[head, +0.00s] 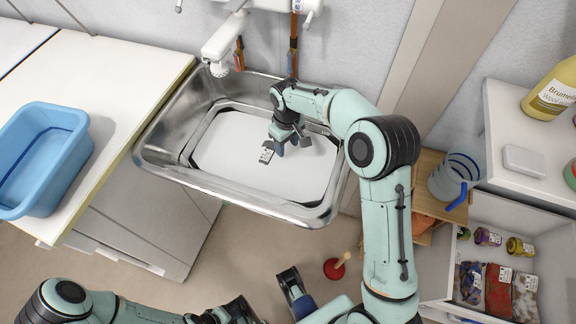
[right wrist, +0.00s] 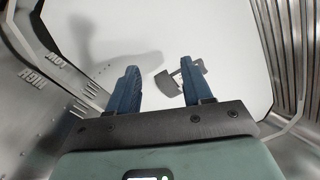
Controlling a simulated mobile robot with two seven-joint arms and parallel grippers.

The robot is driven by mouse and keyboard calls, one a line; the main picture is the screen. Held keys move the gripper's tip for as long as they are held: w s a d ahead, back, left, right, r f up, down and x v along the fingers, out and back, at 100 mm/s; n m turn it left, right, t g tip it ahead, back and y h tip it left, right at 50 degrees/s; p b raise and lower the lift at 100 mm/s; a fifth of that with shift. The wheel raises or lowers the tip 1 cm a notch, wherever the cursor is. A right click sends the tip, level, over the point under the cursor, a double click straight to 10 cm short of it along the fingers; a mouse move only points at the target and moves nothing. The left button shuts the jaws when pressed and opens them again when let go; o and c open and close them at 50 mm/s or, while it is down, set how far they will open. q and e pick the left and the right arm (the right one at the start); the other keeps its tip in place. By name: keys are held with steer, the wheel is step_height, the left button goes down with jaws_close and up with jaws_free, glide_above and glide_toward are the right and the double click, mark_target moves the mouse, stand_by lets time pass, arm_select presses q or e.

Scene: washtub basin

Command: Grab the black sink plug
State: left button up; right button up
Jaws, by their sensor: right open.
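My right gripper (head: 291,147) is open and empty, pointing down inside the basin just right of the piece. It also shows in the right wrist view (right wrist: 159,67). My left gripper (head: 262,300) is low in the head view, outside the sink; its jaw opening is unclear.
The metal basin walls surround my right gripper. A faucet (head: 225,38) hangs over the back edge. A blue tub (head: 45,150) stands on the left counter. A red plunger (head: 334,268) is on the floor. Shelves with a yellow bottle (head: 553,90) and jars stand at the right.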

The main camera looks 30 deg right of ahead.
mark_target(287, 161)
step_height(287, 161, down, 5)
steer(key=shift+r, duration=0.15)
steer(key=f, duration=0.1)
steer(key=f+b, duration=0.1)
steer(key=f, duration=0.2)
steer(key=shift+s+a+f, duration=0.15)
steer(key=shift+s, duration=0.15)
steer(key=shift+f, duration=0.45)
jaws_close()
